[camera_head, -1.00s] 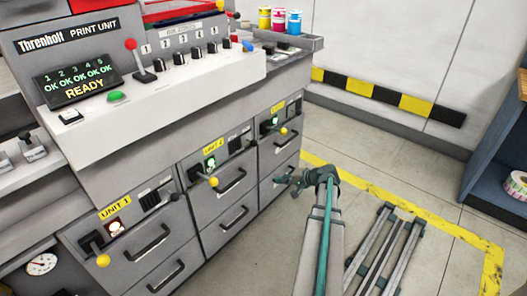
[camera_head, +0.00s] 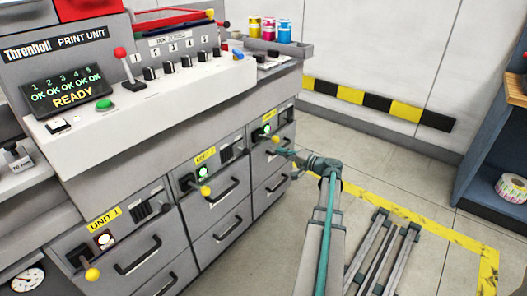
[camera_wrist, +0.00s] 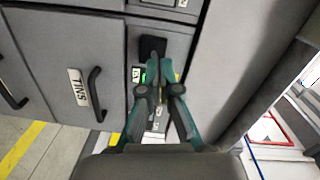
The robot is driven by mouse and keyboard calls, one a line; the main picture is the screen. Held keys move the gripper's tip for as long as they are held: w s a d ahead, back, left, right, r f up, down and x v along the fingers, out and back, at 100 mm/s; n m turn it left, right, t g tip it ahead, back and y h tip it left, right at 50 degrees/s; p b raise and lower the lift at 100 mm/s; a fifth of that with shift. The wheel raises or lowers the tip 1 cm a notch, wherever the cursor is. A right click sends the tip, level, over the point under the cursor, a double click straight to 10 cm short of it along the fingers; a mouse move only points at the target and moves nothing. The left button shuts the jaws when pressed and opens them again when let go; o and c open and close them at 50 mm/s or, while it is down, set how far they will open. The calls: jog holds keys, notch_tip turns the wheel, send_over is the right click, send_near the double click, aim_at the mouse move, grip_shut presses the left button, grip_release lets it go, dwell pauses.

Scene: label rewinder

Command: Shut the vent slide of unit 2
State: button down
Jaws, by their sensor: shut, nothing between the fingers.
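The unit 2 panel carries a yellow label (camera_head: 205,156), a green-lit window, a lever with a yellow knob (camera_head: 205,190) and a small dark slotted vent (camera_head: 232,151) at its right end. The vent is too small to tell how its slide stands. My gripper (camera_head: 283,152) is shut and empty, in front of the rightmost unit, to the right of unit 2's vent. In the wrist view my gripper's fingertips (camera_wrist: 161,62) are together over a narrow panel with a black square part (camera_wrist: 152,47) and a green light (camera_wrist: 143,79); the fingers hide part of it.
Unit 1 (camera_head: 104,239) is at the lower left. Drawer handles (camera_head: 220,188) stick out below the panels. A control console (camera_head: 155,95) overhangs the units. A grey slatted frame (camera_head: 382,258) is on the floor at right; open floor surrounds it.

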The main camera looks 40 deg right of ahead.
aim_at(243, 151)
jog(key=w+a+f, duration=0.1)
jog(key=w+a, duration=0.5)
jog(key=w, duration=0.3)
jog(key=shift+w+f+b, duration=0.15)
jog(key=shift+w+b, duration=0.15)
jog(key=shift+b, duration=0.05)
jog(key=shift+a, duration=0.15)
